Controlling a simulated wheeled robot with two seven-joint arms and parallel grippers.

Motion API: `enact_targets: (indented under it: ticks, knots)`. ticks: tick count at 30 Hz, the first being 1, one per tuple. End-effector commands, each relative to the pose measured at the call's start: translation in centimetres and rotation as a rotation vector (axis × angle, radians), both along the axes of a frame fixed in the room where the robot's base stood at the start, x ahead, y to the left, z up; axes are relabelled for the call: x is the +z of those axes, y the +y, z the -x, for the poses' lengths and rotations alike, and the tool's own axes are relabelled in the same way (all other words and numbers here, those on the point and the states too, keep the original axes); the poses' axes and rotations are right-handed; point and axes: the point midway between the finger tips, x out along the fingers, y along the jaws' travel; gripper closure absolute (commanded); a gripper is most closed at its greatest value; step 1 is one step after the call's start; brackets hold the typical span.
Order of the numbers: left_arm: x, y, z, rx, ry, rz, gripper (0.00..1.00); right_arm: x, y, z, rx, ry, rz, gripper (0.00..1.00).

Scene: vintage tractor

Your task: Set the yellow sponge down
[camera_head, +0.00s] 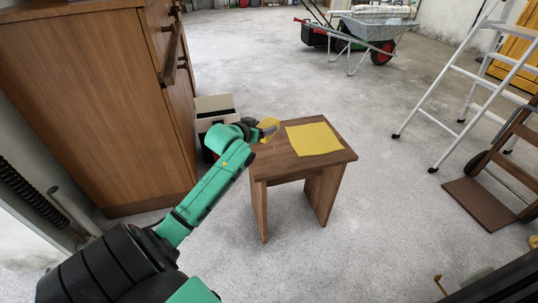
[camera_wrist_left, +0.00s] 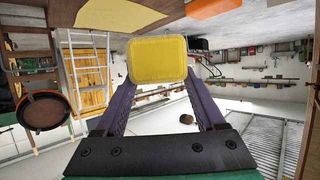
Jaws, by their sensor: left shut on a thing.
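The yellow sponge (camera_wrist_left: 157,58) is a rounded block between the purple fingers of my left gripper (camera_wrist_left: 158,80), which is shut on it. In the head view, the sponge (camera_head: 270,122) is partly hidden by the left gripper (camera_head: 266,130). The gripper holds it at the left edge of a small wooden stool (camera_head: 280,158); I cannot tell exactly how high it is above the stool top. A flat yellow cloth (camera_head: 313,138) lies on the stool, to the right of the sponge. My right gripper is not in view.
A wooden cabinet (camera_head: 95,90) stands on the left, with an open box (camera_head: 214,106) beside it. A wheelbarrow (camera_head: 375,35) is at the back. A ladder (camera_head: 447,95) and a hand truck (camera_head: 485,200) stand on the right. The stool's front strip is bare.

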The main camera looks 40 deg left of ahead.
Motion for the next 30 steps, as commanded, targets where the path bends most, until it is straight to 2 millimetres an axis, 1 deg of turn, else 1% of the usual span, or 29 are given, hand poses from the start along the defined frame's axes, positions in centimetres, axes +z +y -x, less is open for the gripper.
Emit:
enact_targets:
  ticks: [1, 3, 6, 8, 12, 14, 16, 21, 24, 25, 27, 30]
  knots:
    - [-2.3, 0.0, 0.1, 0.001, 0.003, 0.003, 0.82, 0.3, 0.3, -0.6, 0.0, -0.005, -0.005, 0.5]
    - [-4.5, 0.0, 0.0, 0.002, 0.003, 0.003, 0.82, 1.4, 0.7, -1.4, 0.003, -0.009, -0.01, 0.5]
    - [-6.6, 0.0, 0.0, 0.001, 0.002, 0.001, 0.82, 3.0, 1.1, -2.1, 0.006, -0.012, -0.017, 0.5]
    - [-7.3, 0.0, 0.0, 0.001, 0.0, 0.001, 0.82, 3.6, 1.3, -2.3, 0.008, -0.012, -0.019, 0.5]
    - [-10.1, 0.0, 0.1, 0.001, 0.002, 0.0, 0.82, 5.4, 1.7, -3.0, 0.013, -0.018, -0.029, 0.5]
    - [-10.9, 0.0, 0.0, 0.001, 0.0, 0.0, 0.82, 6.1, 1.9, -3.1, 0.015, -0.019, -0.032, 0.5]
    - [-11.1, 0.0, 0.0, 0.001, 0.0, 0.0, 0.82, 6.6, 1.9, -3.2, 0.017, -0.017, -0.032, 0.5]
    - [-10.9, 0.0, 0.0, 0.001, -0.001, -0.001, 0.82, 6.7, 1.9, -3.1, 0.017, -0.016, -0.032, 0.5]
    - [-11.2, 0.0, 0.0, 0.001, 0.0, 0.0, 0.82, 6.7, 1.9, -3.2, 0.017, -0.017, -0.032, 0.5]
    - [-11.2, 0.0, 0.0, 0.001, 0.0, 0.0, 0.25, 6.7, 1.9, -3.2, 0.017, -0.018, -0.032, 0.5]
    - [-11.2, 0.0, 0.0, 0.001, 0.0, 0.0, 0.0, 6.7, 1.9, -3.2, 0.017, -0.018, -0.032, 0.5]
    - [-11.2, 0.0, 0.0, 0.001, 0.0, 0.0, 0.0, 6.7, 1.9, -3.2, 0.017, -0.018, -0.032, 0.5]
